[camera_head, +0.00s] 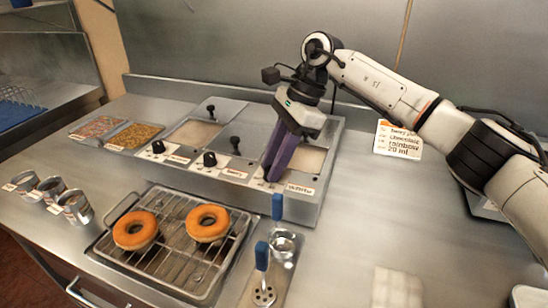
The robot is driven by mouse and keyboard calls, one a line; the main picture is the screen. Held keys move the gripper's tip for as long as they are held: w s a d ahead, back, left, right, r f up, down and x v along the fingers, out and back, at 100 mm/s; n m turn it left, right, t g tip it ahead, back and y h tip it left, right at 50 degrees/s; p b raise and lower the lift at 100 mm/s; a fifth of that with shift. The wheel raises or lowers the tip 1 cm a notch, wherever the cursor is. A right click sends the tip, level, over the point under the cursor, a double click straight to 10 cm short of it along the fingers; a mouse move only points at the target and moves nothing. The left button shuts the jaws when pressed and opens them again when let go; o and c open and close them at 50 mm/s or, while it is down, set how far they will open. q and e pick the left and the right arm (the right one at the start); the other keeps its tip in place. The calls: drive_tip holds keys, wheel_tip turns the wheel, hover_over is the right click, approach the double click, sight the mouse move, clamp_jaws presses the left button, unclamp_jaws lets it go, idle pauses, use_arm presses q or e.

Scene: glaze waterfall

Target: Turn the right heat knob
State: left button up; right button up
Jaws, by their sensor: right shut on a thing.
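The steel glaze warmer (310,205) stands on the counter with a row of dark heat knobs along its front. The left knob (158,147) and middle knob (210,159) are in plain view. My right gripper (271,178) points down at the front right of the warmer, by the label reading "White" (300,189). Its long purple-grey fingers are shut at the right knob's place and hide that knob. How far the knob is turned cannot be seen. My left gripper is not in view.
Two orange donuts (136,230) sit on a wire rack (185,265) in front. Metal cups (74,206) stand at left and sprinkle trays (135,136) behind. Blue-handled tools (262,256) are close below my gripper. An order card (398,141) stands at right.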

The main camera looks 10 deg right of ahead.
drive_tip(key=shift+n+g, duration=0.3)
drive_tip(key=shift+n, duration=0.3)
drive_tip(key=o, duration=1)
drive_tip(key=shift+f, duration=0.1)
drive_tip(key=v, duration=1)
drive_tip(key=shift+r, duration=0.2)
